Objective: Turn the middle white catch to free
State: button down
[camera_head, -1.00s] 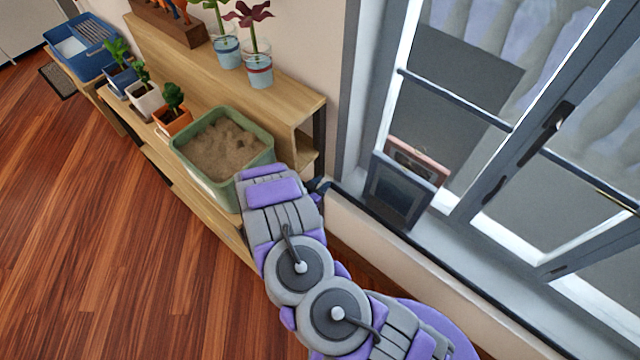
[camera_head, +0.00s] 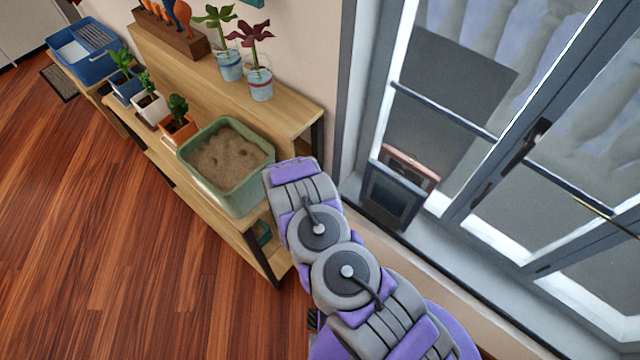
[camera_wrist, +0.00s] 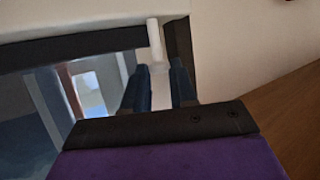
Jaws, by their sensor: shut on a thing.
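In the wrist view, a narrow white catch (camera_wrist: 154,38) stands upright at the top centre, against a dark frame edge. The two dark blue fingers of my gripper (camera_wrist: 158,66) are on either side of its lower end and shut on it. Part of that end is hidden or blurred between the fingers. I cannot tell whether this is the middle catch. In the head view, my purple and grey arm hides the gripper, and no white catch can be made out.
A wooden shelf (camera_head: 292,95) on the left bears a green sand-filled tub (camera_head: 245,187) close to my arm. To the right is a grey-framed window (camera_head: 497,175) with a small dark framed panel (camera_head: 388,197) low down. Open wooden floor (camera_head: 90,235) lies at left.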

jog(key=n+y+p, duration=0.2)
jog(key=p, duration=0.1)
jog(key=d+n+y+p, duration=0.1)
jog(key=n+y+p, duration=0.1)
jog(key=y+p, duration=0.1)
jog(key=shift+w+d+r+n+p, duration=0.1)
jog(key=shift+d+r+n+p, duration=0.15)
jog(key=shift+p, duration=0.2)
jog(key=shift+w+f+n+g+y+p, duration=0.15)
jog(key=shift+n+g+y+p, duration=0.4)
jog(key=shift+n+y, duration=0.95)
jog(key=shift+y, duration=0.4)
jog(key=c, duration=1)
grip_release()
jog(key=shift+o, duration=0.2)
jog(key=shift+d+f, duration=0.1)
jog(key=shift+d, duration=0.1)
jog(key=shift+a+h, duration=0.1)
jog(key=shift+h, duration=0.3)
